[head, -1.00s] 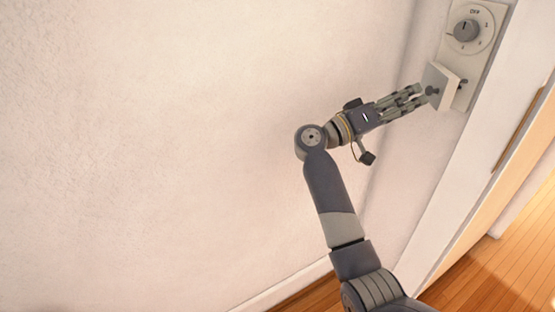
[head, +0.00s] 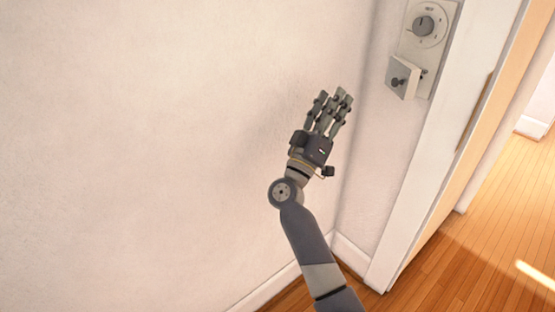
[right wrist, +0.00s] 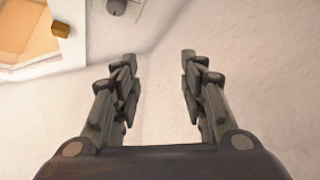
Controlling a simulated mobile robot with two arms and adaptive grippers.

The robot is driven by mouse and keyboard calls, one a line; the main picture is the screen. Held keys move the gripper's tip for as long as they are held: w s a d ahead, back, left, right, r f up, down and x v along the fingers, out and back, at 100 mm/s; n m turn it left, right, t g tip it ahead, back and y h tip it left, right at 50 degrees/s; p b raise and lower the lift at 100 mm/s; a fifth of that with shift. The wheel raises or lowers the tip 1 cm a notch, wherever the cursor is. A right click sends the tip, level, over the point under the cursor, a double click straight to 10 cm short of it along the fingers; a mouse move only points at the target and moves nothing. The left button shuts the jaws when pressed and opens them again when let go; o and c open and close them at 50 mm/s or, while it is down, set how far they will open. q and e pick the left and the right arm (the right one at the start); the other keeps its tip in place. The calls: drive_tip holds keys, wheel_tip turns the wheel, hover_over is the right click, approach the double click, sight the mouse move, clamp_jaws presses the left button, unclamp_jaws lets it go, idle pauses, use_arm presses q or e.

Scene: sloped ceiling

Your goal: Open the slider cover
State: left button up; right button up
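The slider cover (head: 397,84) is a small square white plate with a dark knob, on the lower part of a white wall panel (head: 412,49). It stands out from the panel. Above it is a round dial (head: 427,25) with a grey knob. My right gripper (head: 330,108) is left of and a little below the cover in the head view, clear of it, with nothing held. In the right wrist view, the fingers (right wrist: 159,60) are spread apart and empty. A grey knob shows at that view's top edge; I cannot tell which one. My left gripper is not in view.
A white door frame (head: 432,160) runs just right of the panel, with an opening and wooden floor (head: 450,255) beyond. The bare white wall (head: 150,130) left of my right arm is free of objects. A white baseboard (head: 270,287) runs along its foot.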

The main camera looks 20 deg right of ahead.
drive_tip(key=s+a+f+n+t+y+b, duration=0.1)
drive_tip(key=a+f+n+t+y, duration=0.3)
drive_tip(key=a+y, duration=0.3)
drive_tip(key=s+a+f+n+t+y+b, duration=0.1)
drive_tip(key=a+f+n+t+y, duration=0.3)
drive_tip(key=y, duration=0.9)
wheel_tip(320, 180, down, 2)
drive_tip(key=a+n+b, duration=0.1)
drive_tip(key=a+n, duration=0.1)
drive_tip(key=n, duration=0.1)
drive_tip(key=shift+s+a+n, duration=0.15)
drive_tip(key=shift+a+n, duration=0.15)
drive_tip(key=shift+a, duration=0.1)
